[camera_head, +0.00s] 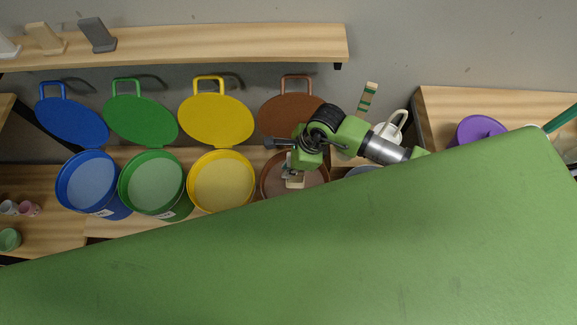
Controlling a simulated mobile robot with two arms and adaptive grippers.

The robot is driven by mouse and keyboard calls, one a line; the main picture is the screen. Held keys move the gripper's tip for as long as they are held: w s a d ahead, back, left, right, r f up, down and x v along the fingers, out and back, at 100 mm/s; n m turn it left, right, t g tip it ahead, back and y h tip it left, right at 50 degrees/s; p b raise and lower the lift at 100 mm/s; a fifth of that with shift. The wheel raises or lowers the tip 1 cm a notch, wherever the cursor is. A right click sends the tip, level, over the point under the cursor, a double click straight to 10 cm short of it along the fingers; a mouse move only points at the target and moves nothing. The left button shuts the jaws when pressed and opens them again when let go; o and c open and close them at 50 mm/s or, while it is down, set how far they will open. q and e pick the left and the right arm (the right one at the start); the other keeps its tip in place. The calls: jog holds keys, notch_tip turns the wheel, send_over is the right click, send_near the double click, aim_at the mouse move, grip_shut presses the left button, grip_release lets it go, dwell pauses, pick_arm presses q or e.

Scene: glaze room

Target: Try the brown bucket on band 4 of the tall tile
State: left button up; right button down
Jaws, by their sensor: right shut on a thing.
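The brown bucket (316,183) stands open at the right end of the row, its brown lid (290,110) raised behind it. My right gripper (291,172) points down over this bucket and is shut on a small pale piece (294,184), which shows against the brown inside. The gripper and arm hide much of that piece, so I cannot tell its full shape or whether it touches the glaze. A tall tan strip with green bands (367,98) stands upright behind my right arm; its lower part is hidden. My left gripper is not in view.
Open blue (88,180), green (152,183) and yellow (221,182) buckets stand left of the brown one, lids raised. A shelf (200,43) above holds pale and grey tiles. A white jug (392,127) and purple item (478,130) are right. Small cups (28,208) stand left.

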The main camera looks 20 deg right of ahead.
aim_at(288, 159)
jog(key=shift+r, duration=0.1)
dwell(0.4)
notch_tip(288, 159, up, 6)
jog(key=p, duration=0.4)
jog(key=s+a+r+p, duration=0.1)
jog(key=s+a, duration=0.1)
jog(key=s, duration=0.7)
jog(key=s+a+r+p, duration=0.2)
jog(key=s+a, duration=0.1)
jog(key=s, duration=0.7)
jog(key=shift+a, duration=0.25)
